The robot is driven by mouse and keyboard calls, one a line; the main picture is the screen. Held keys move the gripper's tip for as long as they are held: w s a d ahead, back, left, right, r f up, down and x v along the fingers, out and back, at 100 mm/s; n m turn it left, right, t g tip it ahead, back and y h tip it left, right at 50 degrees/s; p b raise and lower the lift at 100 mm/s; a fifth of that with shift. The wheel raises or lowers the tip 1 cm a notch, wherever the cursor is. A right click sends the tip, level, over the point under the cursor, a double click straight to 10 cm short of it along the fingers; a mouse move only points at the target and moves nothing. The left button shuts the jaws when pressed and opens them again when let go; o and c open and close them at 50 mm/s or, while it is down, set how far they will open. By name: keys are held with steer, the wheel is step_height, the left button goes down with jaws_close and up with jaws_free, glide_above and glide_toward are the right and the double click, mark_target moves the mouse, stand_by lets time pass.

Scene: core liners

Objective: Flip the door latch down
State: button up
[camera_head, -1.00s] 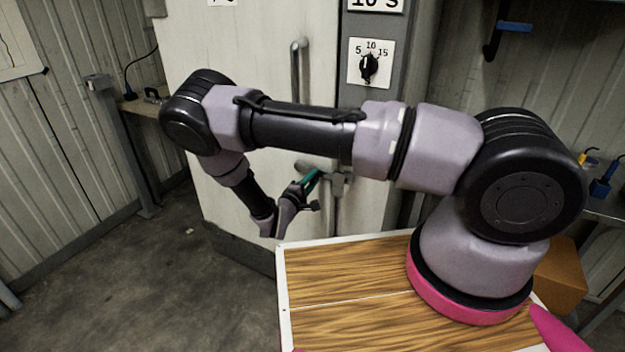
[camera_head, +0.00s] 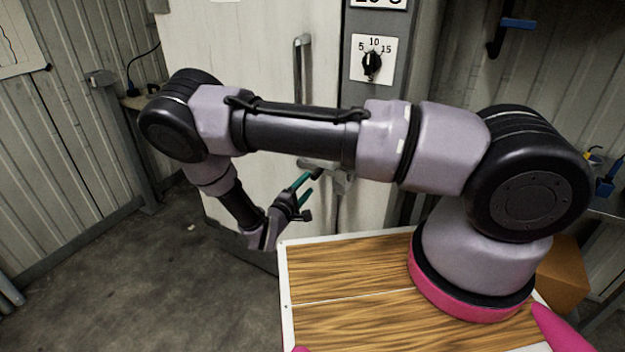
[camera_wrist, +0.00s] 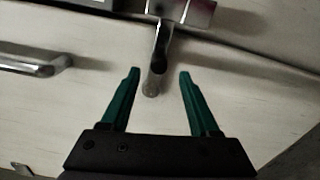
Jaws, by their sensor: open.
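The door latch (camera_head: 338,183) is a metal fitting at the edge of the pale cabinet door (camera_head: 240,60). Its bar reaches out to the left in the head view, roughly level, partly behind my arm and gripper. In the wrist view the latch lever (camera_wrist: 157,70) is a shiny rod with a rounded end, hanging from its bracket (camera_wrist: 182,12) into the gap between my fingertips. My gripper (camera_head: 314,183) has teal fingers and is open just in front of the latch. In the wrist view my gripper (camera_wrist: 158,72) shows fingers well apart, with no visible contact on the lever.
A vertical door handle (camera_head: 299,68) stands above the latch, and a bar handle (camera_wrist: 35,60) shows at left in the wrist view. A dial (camera_head: 372,62) is on the grey panel. A wood-topped surface (camera_head: 345,270) lies below my arm. Open floor (camera_head: 150,270) is at left.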

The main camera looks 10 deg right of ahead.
steer(key=v, duration=0.5)
steer(key=shift+r, duration=0.1)
steer(key=s+d+r+m+g+y, duration=0.1)
steer(key=d+r+m+g, duration=0.35)
steer(key=r, duration=0.45)
steer(key=s+d+r+m+g+y, duration=0.1)
steer(key=s+d+r+m+g, duration=0.1)
steer(key=d+r+m+g, duration=0.45)
steer(key=s+d+r+m+g+y, duration=0.15)
steer(key=r+g, duration=0.25)
steer(key=r, duration=0.6)
steer(key=s+d+r+m+t+y, duration=0.1)
steer(key=s+d+r+t+y, duration=0.1)
steer(key=r, duration=0.5)
steer(key=s+d+r+m+t+y, duration=0.1)
steer(key=s+d+r+t+y, duration=0.1)
steer(key=s+r, duration=0.5)
steer(key=s+d+r+m+t+y, duration=0.2)
steer(key=s+r+t+y, duration=0.1)
steer(key=r, duration=0.6)
steer(key=shift+s+t+y, duration=0.3)
steer(key=shift+s+y, duration=0.5)
steer(key=shift+y, duration=0.25)
steer(key=shift+r, duration=0.1)
